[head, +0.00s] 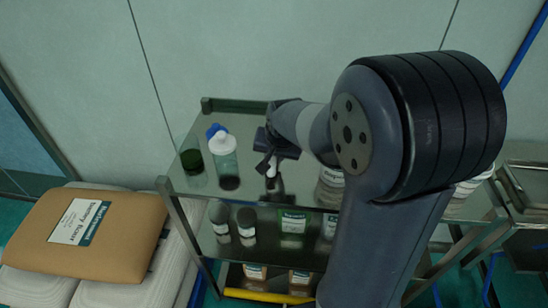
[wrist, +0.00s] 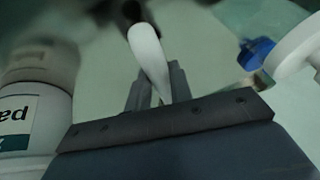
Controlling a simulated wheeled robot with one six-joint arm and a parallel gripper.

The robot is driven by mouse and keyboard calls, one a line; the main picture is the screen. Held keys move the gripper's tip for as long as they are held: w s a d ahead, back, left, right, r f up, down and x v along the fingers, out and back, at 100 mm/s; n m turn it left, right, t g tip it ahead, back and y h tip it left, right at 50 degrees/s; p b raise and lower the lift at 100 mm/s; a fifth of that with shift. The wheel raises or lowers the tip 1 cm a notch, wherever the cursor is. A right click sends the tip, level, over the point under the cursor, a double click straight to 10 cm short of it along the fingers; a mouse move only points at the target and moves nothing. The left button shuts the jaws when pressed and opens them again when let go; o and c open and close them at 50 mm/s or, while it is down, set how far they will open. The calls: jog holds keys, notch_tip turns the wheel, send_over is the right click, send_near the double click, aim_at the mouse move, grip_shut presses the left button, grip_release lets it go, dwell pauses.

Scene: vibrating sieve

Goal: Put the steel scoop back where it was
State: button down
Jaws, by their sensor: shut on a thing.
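My gripper (head: 268,158) is over the upper shelf of a steel cart (head: 245,192), and its fingers also show in the wrist view (wrist: 157,88). It is shut on a slim white piece (wrist: 148,52) with a dark end at the top of the wrist view. I take this piece for the handle of the steel scoop (head: 271,168), which hangs below the fingers in the head view. The scoop's bowl cannot be made out clearly. I cannot tell whether its lower end touches the shelf.
A white labelled jar (head: 331,184) stands close on the right, partly behind my arm. Several bottles fill the lower shelf. A brown sack (head: 115,245) lies at left.

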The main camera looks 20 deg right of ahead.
jog(key=shift+f, duration=0.55)
jog(key=shift+f, duration=0.1)
jog(key=c, duration=1.3)
grip_release()
jog(key=shift+o, duration=0.2)
jog(key=shift+s+r, duration=0.1)
jog(key=shift+r, duration=0.4)
jog(key=v, duration=1.1)
jog(key=shift+s, duration=0.15)
